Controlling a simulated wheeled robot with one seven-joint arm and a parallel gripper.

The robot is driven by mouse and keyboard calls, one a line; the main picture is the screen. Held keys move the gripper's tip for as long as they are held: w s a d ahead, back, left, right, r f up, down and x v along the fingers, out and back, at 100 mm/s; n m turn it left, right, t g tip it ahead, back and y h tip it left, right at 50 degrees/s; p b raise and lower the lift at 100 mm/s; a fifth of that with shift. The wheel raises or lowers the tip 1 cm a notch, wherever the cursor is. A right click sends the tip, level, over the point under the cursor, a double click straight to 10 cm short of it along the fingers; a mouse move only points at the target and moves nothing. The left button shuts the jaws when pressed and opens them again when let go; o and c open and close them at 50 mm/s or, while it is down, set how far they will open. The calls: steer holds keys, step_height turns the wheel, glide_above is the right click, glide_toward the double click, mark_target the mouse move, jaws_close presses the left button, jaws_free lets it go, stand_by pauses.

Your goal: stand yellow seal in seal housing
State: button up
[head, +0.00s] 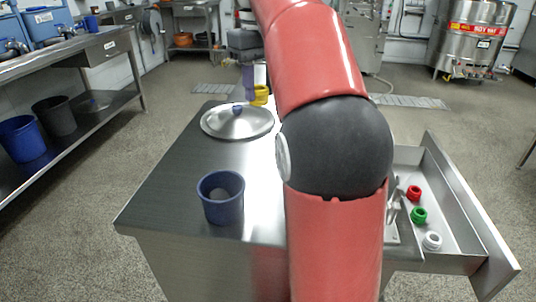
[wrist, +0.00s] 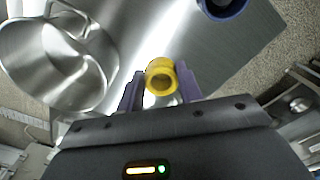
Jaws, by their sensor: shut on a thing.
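The yellow seal (wrist: 161,77) is a short ring with a hole through it. My gripper (wrist: 160,90) is shut on it, with a purple finger on each side, in the wrist view. In the head view the yellow seal (head: 260,95) shows beyond the lid, near the far edge of the steel worktop, at my gripper (head: 257,88); my arm hides part of that area. A blue open-topped cup (head: 221,200) with something grey inside stands on the near part of the worktop. I cannot tell for sure which thing is the seal housing.
A steel lid (head: 238,122) with a blue knob lies on the worktop (head: 170,170). An open drawer (head: 465,225) at right holds a red seal (head: 414,193), a green seal (head: 419,215) and a white seal (head: 432,241). A steel vessel (wrist: 55,60) is left in the wrist view.

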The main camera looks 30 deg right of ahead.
step_height(320, 180, down, 18)
steer(key=b, duration=0.4)
steer(key=shift+r+b, duration=0.2)
steer(key=shift+b, duration=0.1)
steer(key=shift+f, duration=0.15)
steer(key=o, duration=1)
